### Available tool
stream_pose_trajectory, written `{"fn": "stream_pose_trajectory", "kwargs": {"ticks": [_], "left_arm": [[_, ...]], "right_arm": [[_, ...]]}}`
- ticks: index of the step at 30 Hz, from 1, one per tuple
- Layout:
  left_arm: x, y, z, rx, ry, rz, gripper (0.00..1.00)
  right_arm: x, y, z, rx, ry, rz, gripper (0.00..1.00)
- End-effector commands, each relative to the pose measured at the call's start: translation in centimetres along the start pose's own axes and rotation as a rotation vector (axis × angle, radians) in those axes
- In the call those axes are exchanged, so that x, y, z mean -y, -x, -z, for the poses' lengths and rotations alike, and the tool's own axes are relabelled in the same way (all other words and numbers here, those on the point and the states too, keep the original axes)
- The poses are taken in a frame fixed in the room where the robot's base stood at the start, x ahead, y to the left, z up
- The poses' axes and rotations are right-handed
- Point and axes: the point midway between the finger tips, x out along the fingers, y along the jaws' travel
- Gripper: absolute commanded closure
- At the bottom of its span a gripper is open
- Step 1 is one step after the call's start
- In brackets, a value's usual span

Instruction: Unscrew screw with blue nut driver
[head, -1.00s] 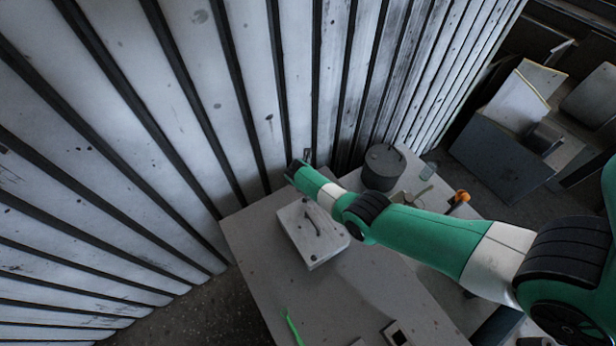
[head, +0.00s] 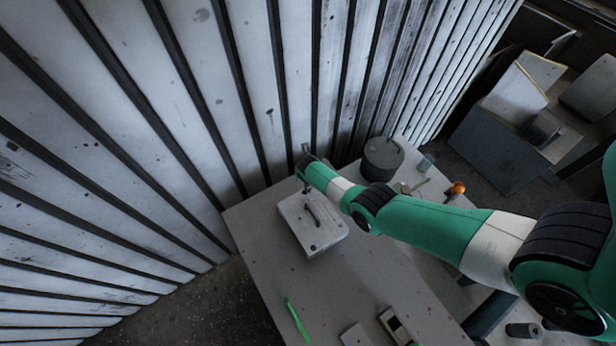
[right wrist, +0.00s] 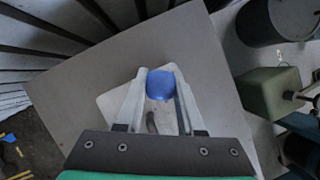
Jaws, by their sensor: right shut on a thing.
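My right gripper (right wrist: 161,92) is shut on the blue nut driver (right wrist: 160,82), which I see from its rounded blue end in the right wrist view. The driver's tip and the screw are hidden. The pale blower housing (head: 326,236), a box with a dark curved handle, lies on the table; part of it shows behind the fingers in the right wrist view (right wrist: 112,103). In the head view my right gripper (head: 305,168) is at the housing's far end; contact cannot be told. My left gripper is not in view.
A dark round canister (head: 382,160) stands right of the housing, near the ribbed wall (head: 230,100). A green tool (head: 297,318) and small pale boxes (head: 397,326) lie at the near edge. The table (head: 265,262) is bare between them.

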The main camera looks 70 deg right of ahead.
Motion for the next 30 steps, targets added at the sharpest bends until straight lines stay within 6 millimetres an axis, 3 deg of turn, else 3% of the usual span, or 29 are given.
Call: {"fn": "stream_pose_trajectory", "kwargs": {"ticks": [18,26,30], "left_arm": [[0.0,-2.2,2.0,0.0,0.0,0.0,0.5],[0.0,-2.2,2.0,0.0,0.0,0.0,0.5],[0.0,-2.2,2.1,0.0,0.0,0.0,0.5]], "right_arm": [[0.0,2.7,-1.2,0.0,-0.001,0.0,1.0],[0.0,2.9,-1.4,0.002,-0.001,0.0,1.0],[-0.1,4.2,-2.1,0.005,-0.003,-0.002,1.0]]}}
